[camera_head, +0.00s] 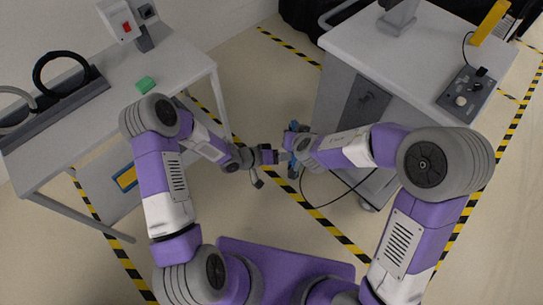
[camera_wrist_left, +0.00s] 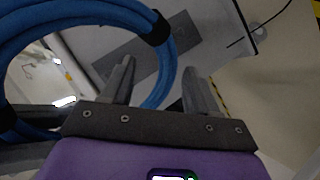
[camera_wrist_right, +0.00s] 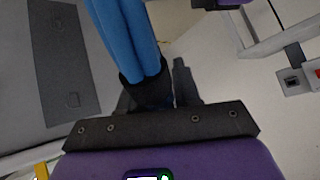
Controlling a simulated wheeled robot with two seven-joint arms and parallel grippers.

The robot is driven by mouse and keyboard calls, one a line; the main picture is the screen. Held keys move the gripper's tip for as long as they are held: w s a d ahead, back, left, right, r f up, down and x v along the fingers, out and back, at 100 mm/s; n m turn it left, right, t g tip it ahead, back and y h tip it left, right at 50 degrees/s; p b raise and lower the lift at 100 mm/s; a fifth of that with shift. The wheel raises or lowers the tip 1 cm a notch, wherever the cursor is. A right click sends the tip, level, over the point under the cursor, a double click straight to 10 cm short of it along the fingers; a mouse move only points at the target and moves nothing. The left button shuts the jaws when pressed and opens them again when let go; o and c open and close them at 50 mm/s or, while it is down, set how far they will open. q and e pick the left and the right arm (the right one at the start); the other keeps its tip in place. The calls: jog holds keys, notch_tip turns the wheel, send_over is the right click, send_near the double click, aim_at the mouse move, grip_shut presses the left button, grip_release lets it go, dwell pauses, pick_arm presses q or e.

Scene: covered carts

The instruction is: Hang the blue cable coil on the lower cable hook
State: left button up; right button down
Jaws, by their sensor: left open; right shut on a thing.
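The blue cable coil (camera_head: 291,135) is held up in front of the right cart's side. It also fills the upper left of the left wrist view (camera_wrist_left: 165,70), with black ties around it. My right gripper (camera_head: 292,155) is shut on the coil at a black tie; the blue strands run up from its fingers in the right wrist view (camera_wrist_right: 122,35). My left gripper (camera_head: 270,156) is open, close to the coil. A blue strand appears between its fingers in its wrist view; whether it lies inside the jaws I cannot tell. I cannot make out the lower cable hook.
The right cart (camera_head: 345,40) has a dark side panel (camera_head: 365,103) and a control box (camera_head: 468,92) on top. A black cable hangs down beside it. Striped tape marks the floor.

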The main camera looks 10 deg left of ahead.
pick_arm(q)
jog(key=shift+x, duration=1.5)
jog(key=shift+r, duration=0.1)
grip_shut()
jog(key=shift+d+r, duration=0.1)
pick_arm(e)
jog(key=c, duration=1.2)
grip_release()
jog(key=o, duration=0.5)
